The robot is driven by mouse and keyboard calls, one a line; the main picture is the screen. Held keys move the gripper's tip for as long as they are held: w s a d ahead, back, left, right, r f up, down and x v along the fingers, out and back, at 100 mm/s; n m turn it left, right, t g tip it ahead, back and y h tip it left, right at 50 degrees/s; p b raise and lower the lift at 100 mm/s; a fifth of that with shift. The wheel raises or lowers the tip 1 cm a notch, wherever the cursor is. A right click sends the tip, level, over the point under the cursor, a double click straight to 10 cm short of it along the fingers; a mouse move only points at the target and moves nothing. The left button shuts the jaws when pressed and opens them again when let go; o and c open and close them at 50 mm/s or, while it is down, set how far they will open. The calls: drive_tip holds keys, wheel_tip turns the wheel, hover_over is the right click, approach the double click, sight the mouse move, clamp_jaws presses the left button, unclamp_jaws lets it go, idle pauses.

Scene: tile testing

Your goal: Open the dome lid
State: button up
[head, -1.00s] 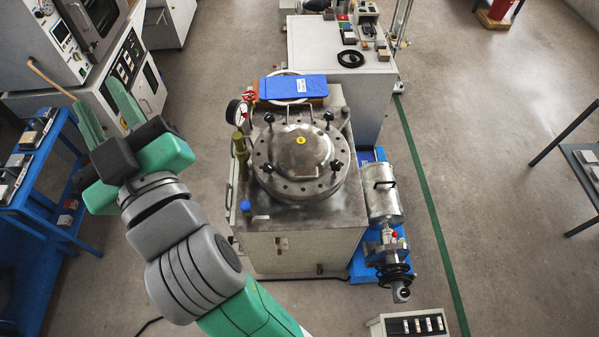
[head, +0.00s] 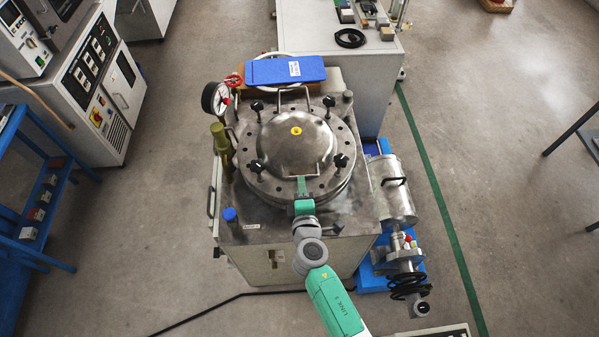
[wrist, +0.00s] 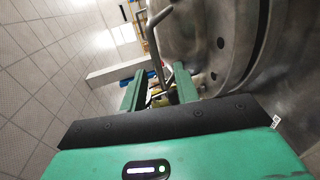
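The dome lid (head: 296,140) is a round steel dome with a yellow sticker on top, lying down on the flanged vessel in the head view. Black clamp knobs stand around its flange. A bar handle shows at its back edge (head: 293,88), and a thin handle is at its front edge, partly hidden by my gripper. My gripper (head: 303,186) is at the front edge of the lid. In the wrist view my gripper (wrist: 160,85) has its two green fingers apart, and a bent metal handle (wrist: 153,40) reaches down toward the gap between them. I cannot tell whether they touch.
A pressure gauge (head: 215,98) and a brass valve (head: 221,143) stand at the vessel's left. A blue folder (head: 286,70) lies behind it. A steel cylinder (head: 392,190) is at the right.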

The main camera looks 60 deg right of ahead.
sight(300, 172)
drive_tip(key=b+x, duration=0.1)
drive_tip(key=x, duration=0.5)
drive_tip(key=shift+d+r, duration=0.1)
drive_tip(key=shift+d, duration=0.1)
drive_tip(key=shift+c, duration=0.2)
clamp_jaws()
